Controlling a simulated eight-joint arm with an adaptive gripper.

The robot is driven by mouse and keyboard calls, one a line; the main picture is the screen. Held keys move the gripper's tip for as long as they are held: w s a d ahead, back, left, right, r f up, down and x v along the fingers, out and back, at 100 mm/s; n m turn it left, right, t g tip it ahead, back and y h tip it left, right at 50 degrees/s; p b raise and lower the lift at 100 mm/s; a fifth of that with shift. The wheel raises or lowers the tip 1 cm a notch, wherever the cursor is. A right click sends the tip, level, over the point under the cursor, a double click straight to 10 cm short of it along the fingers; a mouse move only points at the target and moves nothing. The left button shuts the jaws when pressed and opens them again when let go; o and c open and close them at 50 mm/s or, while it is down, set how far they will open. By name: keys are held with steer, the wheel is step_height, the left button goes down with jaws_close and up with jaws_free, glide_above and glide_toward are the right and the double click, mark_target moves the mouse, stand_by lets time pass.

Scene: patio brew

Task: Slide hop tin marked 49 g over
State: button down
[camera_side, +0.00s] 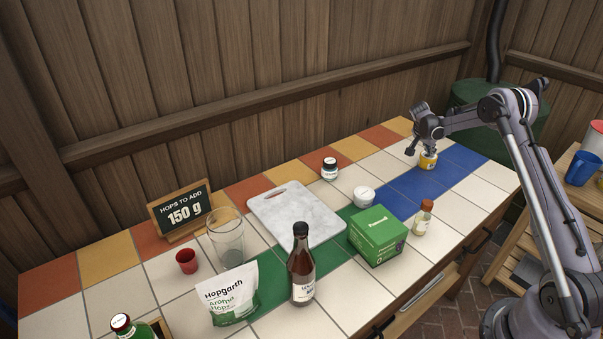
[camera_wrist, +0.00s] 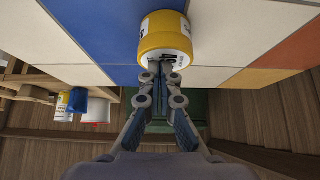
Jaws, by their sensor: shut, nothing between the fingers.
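A yellow tin with a white label (camera_side: 428,162) stands upright at the far right end of the table, by the blue tile stripe. In the wrist view the tin (camera_wrist: 165,33) fills the top centre, and dark print on its label is partly hidden by my fingertips, so I cannot read it fully. My gripper (camera_wrist: 160,68) is shut and empty, its fingertips at the tin's side, touching or almost touching. In the side view my gripper (camera_side: 426,146) covers the tin's top. A white-lidded dark jar (camera_side: 329,169) and a white tin (camera_side: 364,197) stand further left.
A green box (camera_side: 377,236), small bottle (camera_side: 422,218), brown bottle (camera_side: 301,265), marble board (camera_side: 295,214), glass jug (camera_side: 226,238), red cup (camera_side: 187,261), hop bag (camera_side: 228,294) and "150 g" sign (camera_side: 181,213) stand leftward. Blue tiles (camera_side: 410,188) near the tin are largely clear.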

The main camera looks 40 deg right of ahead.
steer(key=shift+a+f, duration=0.1)
steer(key=shift+f, duration=0.2)
steer(key=shift+a, duration=0.35)
steer(key=a, duration=2)
